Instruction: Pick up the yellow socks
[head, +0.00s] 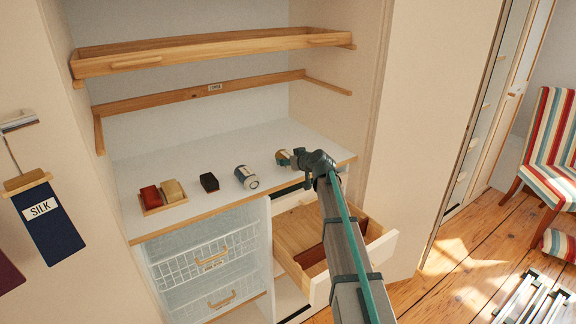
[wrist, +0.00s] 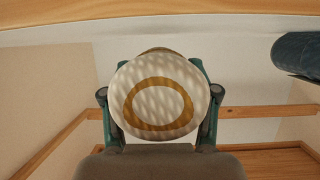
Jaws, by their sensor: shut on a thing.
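The yellow socks (head: 284,156) are a cream and mustard roll near the right end of the white counter. In the wrist view, the roll's pale round end with a mustard ring (wrist: 160,97) faces the camera. My gripper (head: 293,158) reaches in from the right and is shut on the roll. In the wrist view, my gripper's teal fingers (wrist: 159,110) press on both sides of it. I cannot tell whether the roll touches the counter or is slightly above it.
A navy and white roll (head: 247,178), a dark block (head: 209,182) and a tray with red and tan items (head: 151,203) are left on the counter (head: 205,213). A wooden shelf (head: 210,50) hangs above. An open drawer (head: 381,247) juts out below my arm.

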